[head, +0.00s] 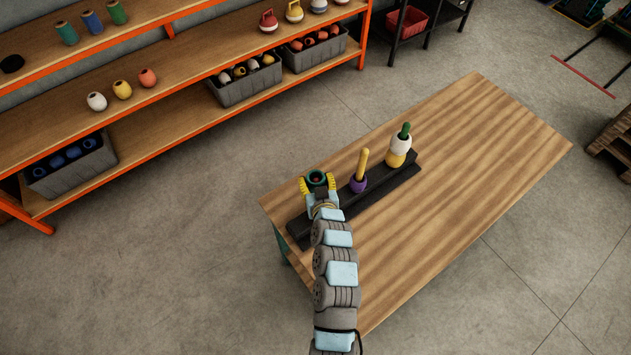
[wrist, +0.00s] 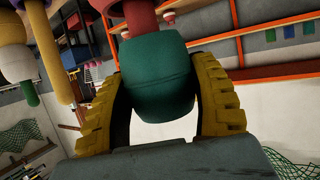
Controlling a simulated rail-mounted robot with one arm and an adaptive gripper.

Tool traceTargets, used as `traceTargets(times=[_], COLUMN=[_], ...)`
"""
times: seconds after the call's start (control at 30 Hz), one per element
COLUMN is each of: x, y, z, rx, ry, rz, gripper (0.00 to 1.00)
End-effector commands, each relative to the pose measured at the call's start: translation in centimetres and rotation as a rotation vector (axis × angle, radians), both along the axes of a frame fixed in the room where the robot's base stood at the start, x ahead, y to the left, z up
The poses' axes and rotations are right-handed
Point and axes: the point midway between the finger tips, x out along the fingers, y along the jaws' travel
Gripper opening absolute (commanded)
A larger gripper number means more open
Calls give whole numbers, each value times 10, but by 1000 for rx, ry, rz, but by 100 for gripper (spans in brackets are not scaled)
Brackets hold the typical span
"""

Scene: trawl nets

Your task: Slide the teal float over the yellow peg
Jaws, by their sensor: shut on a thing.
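The teal float (head: 316,171) is between the yellow fingers of my gripper (head: 318,182), at the left end of a black base. In the wrist view the teal float (wrist: 157,80) is gripped from both sides by the fingers (wrist: 160,95). A red part (wrist: 140,17) meets the float in that view, and red shows inside its hole in the head view; how far the float sits around it is unclear. The yellow peg (head: 362,160) stands upright to the right, with a purple float (head: 358,185) at its foot. The yellow peg also shows in the wrist view (wrist: 52,60).
A green peg (head: 405,130) carries a white float (head: 401,145) and a yellow float (head: 395,159) farther right on the black base (head: 378,182). The wooden table (head: 470,180) is clear to the right. Shelves (head: 190,80) with floats and bins stand behind.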

Motion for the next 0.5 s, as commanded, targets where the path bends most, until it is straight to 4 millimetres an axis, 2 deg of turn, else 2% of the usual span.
traceTargets(times=[0.5], x=[-1], y=[-1], z=[36], rx=[-1], ry=[-2], rz=[0], gripper=[21])
